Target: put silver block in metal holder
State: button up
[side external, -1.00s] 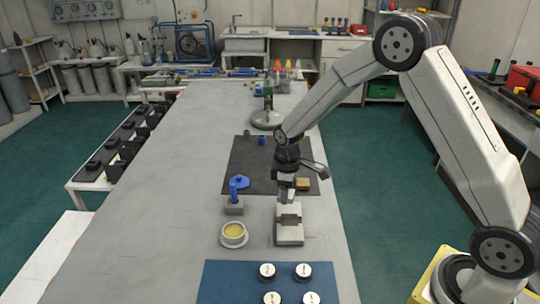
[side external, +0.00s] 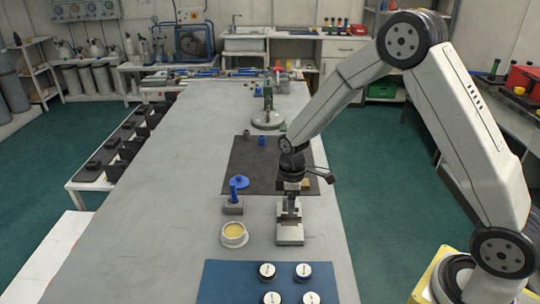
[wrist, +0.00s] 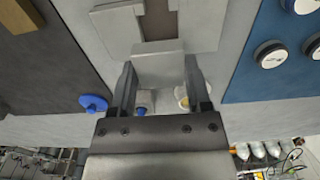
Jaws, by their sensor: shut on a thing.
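My gripper (side external: 289,207) is shut on the silver block (wrist: 160,66), which sits between the two fingers in the wrist view. The metal holder (side external: 290,236) is a pale grey piece on the bench, directly under and in front of the gripper in the side view. In the wrist view the holder (wrist: 102,28) has a darker recess, and the block overlaps its near edge. I cannot tell whether the block touches the holder or is just above it.
A blue-handled piece on a grey base (side external: 234,206) and a cup with yellow inside (side external: 234,234) stand left of the holder. A blue mat (side external: 228,282) with several white-topped round pieces lies in front. A dark mat (side external: 245,170) lies behind. The bench's left side is clear.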

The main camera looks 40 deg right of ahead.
aim_at(289, 224)
jog(key=shift+f, duration=2.25)
jog(key=shift+f, duration=0.65)
dwell(0.8)
